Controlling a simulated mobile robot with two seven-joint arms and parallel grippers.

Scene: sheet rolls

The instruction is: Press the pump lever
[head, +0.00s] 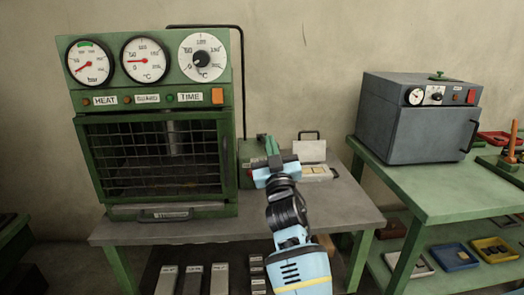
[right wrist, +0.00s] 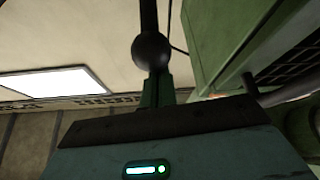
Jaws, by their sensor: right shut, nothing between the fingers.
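My right gripper (head: 271,146) reaches over the bench to the right of the green press; its fingers are shut with nothing between them. In the right wrist view the closed green fingers (right wrist: 156,92) point at a dark round knob (right wrist: 151,50) on a black rod, which looks like the pump lever's end. The knob appears just beyond the fingertips; I cannot tell whether they touch. My left gripper is not in view.
The green press (head: 158,120) with gauges and a mesh door stands left on the grey bench (head: 205,229). A black pipe (head: 242,80) runs behind it. An open box (head: 312,152) lies right of my gripper. A grey oven (head: 420,118) stands on a green table.

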